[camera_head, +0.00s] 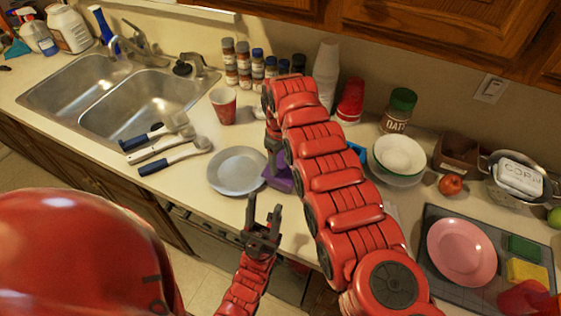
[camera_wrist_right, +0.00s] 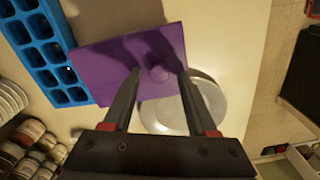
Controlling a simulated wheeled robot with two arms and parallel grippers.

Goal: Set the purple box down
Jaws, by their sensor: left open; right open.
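The purple box (camera_head: 279,180) shows just right of the grey plate (camera_head: 237,171) at counter level, partly hidden by my right arm in the head view. In the right wrist view the purple box (camera_wrist_right: 112,58) has a flat top with a small round knob, and it overlaps the edge of the plate (camera_wrist_right: 213,106). My right gripper (camera_wrist_right: 157,72) is open, its fingers on either side of the knob; I cannot tell if they touch it. My left gripper (camera_head: 264,216) is open and empty, in front of the counter edge, below the plate.
A blue ice tray (camera_wrist_right: 42,52) lies beside the box. A red cup (camera_head: 224,106), spice jars (camera_head: 243,66) and white bowl (camera_head: 398,155) stand behind. Dark-handled utensils (camera_head: 172,158) lie left, near the sink (camera_head: 128,106). A pink plate (camera_head: 461,252) is at right.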

